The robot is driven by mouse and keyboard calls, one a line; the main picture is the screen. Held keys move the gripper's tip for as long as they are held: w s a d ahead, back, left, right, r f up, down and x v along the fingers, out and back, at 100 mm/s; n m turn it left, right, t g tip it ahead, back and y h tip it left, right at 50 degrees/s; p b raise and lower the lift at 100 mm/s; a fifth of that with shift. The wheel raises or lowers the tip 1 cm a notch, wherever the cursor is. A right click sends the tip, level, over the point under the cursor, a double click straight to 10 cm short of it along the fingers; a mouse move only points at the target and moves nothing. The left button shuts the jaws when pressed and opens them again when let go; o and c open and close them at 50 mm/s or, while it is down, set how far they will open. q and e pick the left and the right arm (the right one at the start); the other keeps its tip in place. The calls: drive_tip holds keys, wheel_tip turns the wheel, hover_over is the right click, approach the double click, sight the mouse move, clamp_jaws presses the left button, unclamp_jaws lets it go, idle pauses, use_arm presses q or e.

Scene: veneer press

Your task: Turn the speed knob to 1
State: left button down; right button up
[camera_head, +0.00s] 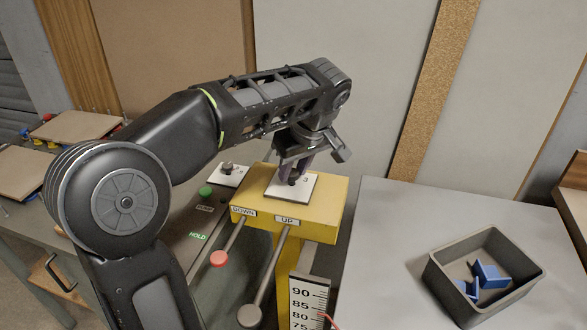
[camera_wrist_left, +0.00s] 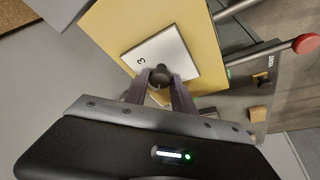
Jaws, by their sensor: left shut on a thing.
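A yellow box (camera_head: 325,228) carries a white dial plate (camera_head: 310,190) with a visible "3" near its right edge. My left gripper (camera_head: 293,176) comes down from above and is shut on the small dark knob on this plate. In the left wrist view, the knob (camera_wrist_left: 160,74) sits between the two fingertips of the gripper (camera_wrist_left: 160,82). The "3" shows on the plate (camera_wrist_left: 172,48) there. The other numbers and the knob's pointer are hidden or too small to tell. My right gripper is not in view.
Levers marked DOWN with a red ball (camera_head: 219,259) and UP with a grey ball (camera_head: 249,316) stick out in front. A second small plate with a knob (camera_head: 227,168) and a green button (camera_head: 206,192) are to the left. A grey bin (camera_head: 449,285) with blue pieces stands right.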

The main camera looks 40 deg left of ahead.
use_arm(q)
drive_tip(key=c, duration=1.1)
unclamp_jaws()
drive_tip(key=shift+r, duration=0.15)
drive_tip(key=shift+d+r, duration=0.15)
drive_tip(key=shift+r, duration=0.05)
drive_tip(key=p+v, duration=0.4)
drive_tip(key=v, duration=0.3)
drive_tip(key=shift+s, duration=0.1)
